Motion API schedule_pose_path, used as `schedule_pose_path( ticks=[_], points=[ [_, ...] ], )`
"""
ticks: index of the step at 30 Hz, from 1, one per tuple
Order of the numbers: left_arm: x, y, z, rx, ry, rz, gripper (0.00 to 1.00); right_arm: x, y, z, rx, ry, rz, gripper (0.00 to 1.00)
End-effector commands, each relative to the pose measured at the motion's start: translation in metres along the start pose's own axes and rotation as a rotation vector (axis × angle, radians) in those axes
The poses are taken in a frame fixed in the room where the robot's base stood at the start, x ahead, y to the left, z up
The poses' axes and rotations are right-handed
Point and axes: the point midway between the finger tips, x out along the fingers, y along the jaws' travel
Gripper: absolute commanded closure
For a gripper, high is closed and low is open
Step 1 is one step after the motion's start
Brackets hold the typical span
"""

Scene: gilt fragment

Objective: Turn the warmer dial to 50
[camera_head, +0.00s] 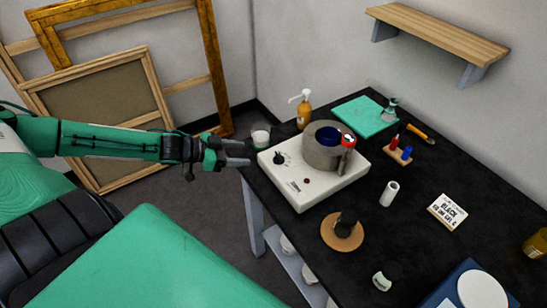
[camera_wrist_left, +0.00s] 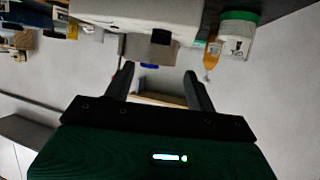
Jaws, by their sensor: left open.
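The warmer (camera_head: 328,192) is a white box on the black table, with a grey pot (camera_head: 320,158) on top. Its black dial (camera_head: 278,158) sits at the left end of the front panel; its setting is too small to read. My left gripper (camera_head: 248,154) is open and empty, just left of the dial and apart from it. My right gripper is not in view.
A brown round pad (camera_head: 330,237) with a dark object lies in front of the warmer. Wooden frames (camera_head: 130,75) lean on the wall. A green mat (camera_head: 360,117) lies behind.

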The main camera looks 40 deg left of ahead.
Motion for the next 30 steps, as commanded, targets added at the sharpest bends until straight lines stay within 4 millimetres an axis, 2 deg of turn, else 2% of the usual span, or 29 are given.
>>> schedule_pose_path(
  ticks=[3,20,30],
  points=[
    [0.01,-0.001,0.001,0.002,0.005,-0.003,0.44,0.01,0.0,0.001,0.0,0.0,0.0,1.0],
    [0.038,-0.001,-0.001,0.003,0.004,-0.002,0.44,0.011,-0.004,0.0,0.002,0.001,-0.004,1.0],
    [0.062,-0.001,-0.003,0.001,0.004,-0.003,0.44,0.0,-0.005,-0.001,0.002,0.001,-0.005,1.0]
  ],
)
